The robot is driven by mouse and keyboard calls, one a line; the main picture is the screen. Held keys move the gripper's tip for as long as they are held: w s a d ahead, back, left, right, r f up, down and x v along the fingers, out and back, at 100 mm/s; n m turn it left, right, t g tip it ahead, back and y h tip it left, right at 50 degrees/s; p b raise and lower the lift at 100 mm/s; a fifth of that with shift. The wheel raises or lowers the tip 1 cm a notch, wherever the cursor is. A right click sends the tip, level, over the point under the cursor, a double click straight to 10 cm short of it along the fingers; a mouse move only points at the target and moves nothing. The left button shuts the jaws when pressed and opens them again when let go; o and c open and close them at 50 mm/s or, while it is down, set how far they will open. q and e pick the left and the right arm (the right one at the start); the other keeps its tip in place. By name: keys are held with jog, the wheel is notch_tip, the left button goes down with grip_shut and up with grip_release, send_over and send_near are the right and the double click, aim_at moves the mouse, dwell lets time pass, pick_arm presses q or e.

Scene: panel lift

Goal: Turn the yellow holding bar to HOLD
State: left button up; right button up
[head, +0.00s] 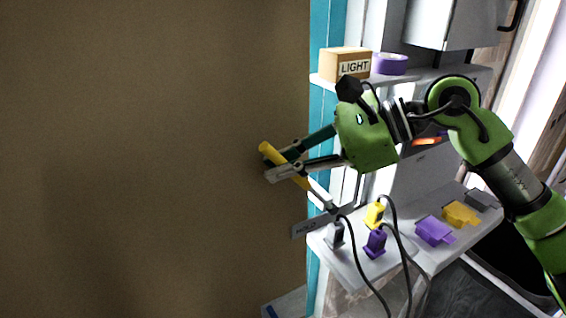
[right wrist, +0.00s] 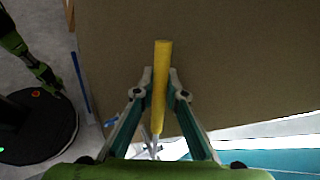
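The yellow holding bar (head: 268,151) slants from upper left to lower right in front of the brown panel (head: 130,150). A thin metal part continues below it toward a small grey plate (head: 299,230), whose lettering is too small to read. My right gripper (head: 278,167) is at the bar, with one finger on each side. In the right wrist view the bar (right wrist: 162,58) stands between the fingertips, which look closed against it. Its upper end sticks out beyond them. My left gripper is not in view.
A shelf at right holds a box marked LIGHT (head: 346,64) and purple tape (head: 389,64). Below, a white ledge (head: 345,268) carries grey, yellow and purple plugs with hanging black cables. A teal post (head: 320,30) edges the panel.

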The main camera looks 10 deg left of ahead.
jog(key=o, duration=0.3)
jog(key=shift+d+r, duration=0.1)
jog(key=shift+d, duration=0.05)
jog(key=v, duration=0.7)
jog(key=shift+d+r, duration=0.15)
jog(key=shift+d, duration=0.2)
jog(key=shift+s, duration=0.1)
